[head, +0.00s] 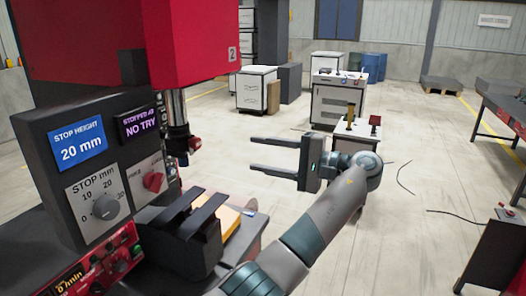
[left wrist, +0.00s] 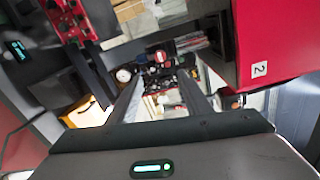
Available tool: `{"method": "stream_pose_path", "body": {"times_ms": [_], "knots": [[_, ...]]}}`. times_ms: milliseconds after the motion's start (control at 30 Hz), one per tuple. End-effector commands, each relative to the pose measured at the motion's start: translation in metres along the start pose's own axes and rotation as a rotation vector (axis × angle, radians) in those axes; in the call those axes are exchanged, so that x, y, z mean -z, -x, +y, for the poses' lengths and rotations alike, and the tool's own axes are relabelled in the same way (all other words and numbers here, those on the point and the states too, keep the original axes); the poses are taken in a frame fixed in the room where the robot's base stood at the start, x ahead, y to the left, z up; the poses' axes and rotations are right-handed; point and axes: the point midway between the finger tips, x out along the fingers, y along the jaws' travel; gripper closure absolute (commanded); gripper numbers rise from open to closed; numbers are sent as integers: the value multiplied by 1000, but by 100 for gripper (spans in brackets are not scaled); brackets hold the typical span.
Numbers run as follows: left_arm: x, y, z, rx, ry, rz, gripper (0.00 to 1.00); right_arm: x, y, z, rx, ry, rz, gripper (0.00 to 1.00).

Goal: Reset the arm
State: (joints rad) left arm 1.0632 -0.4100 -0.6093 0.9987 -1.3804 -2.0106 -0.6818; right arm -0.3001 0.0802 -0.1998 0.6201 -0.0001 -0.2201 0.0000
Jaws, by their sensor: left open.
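My left arm (head: 318,222) reaches up from the bottom of the head view. My left gripper (head: 257,155) is open and empty, its two dark fingers pointing left in mid-air. It is to the right of the machine's spindle (head: 177,125) and apart from it. In the left wrist view my two fingers (left wrist: 165,95) stand apart with nothing between them. My right gripper does not show in either view.
A red and dark machine (head: 110,50) numbered 2 fills the left, with a stop dial (head: 105,207) and a dark vise-like block (head: 185,235) below the spindle. White cabinets (head: 257,88) stand behind. The floor right of my arm is mostly clear, with cables (head: 405,178).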

Motion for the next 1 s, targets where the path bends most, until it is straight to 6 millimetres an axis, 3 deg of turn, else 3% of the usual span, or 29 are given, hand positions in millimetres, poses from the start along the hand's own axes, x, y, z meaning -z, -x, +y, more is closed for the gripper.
{"method": "stream_pose_path", "body": {"times_ms": [267,467,567,667,833,1000], "knots": [[1,-1,2,-1,-3,2,55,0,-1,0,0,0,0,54],[16,-12,31,-14,-44,34,55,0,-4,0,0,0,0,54],[31,-23,65,-32,-85,74,55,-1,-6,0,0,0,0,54],[49,-37,112,-62,-136,128,55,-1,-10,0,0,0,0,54],[76,-59,212,-141,-221,234,55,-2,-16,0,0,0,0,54],[89,-73,318,-241,-284,333,55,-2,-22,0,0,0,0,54]]}}
